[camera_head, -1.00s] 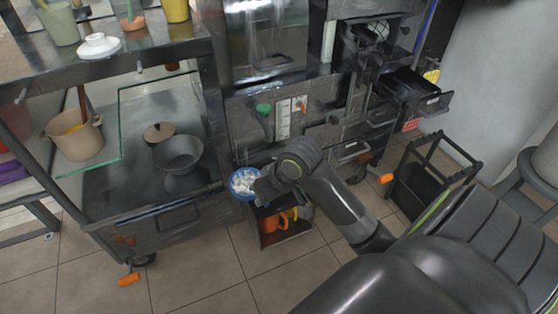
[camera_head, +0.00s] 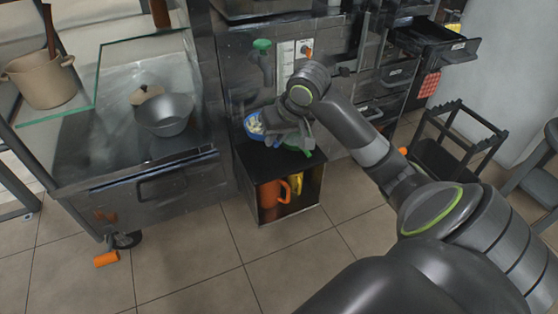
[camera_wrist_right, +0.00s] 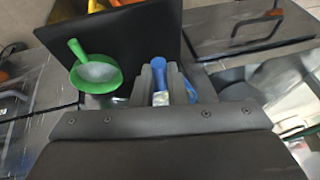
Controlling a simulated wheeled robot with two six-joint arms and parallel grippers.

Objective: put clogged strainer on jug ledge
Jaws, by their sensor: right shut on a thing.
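My right gripper (camera_head: 299,133) is shut on the handle of a blue strainer (camera_head: 255,126). The strainer's bowl holds pale lumps and hangs left of the gripper, over the far left part of a black box's top (camera_head: 262,157). In the right wrist view the blue handle (camera_wrist_right: 159,74) sits between the fingers (camera_wrist_right: 164,84); the bowl is mostly hidden. A green strainer (camera_wrist_right: 96,73) lies at the edge of that dark top; in the head view only bits of it show below the gripper. An orange jug (camera_head: 272,193) stands inside the box. My left gripper is not in view.
A yellow item (camera_head: 297,184) is beside the jug. A steel cabinet with a grey pot (camera_head: 163,113) stands to the left. A green-topped fitting (camera_head: 262,45) is on the machine behind. A black rack (camera_head: 455,150) is at right.

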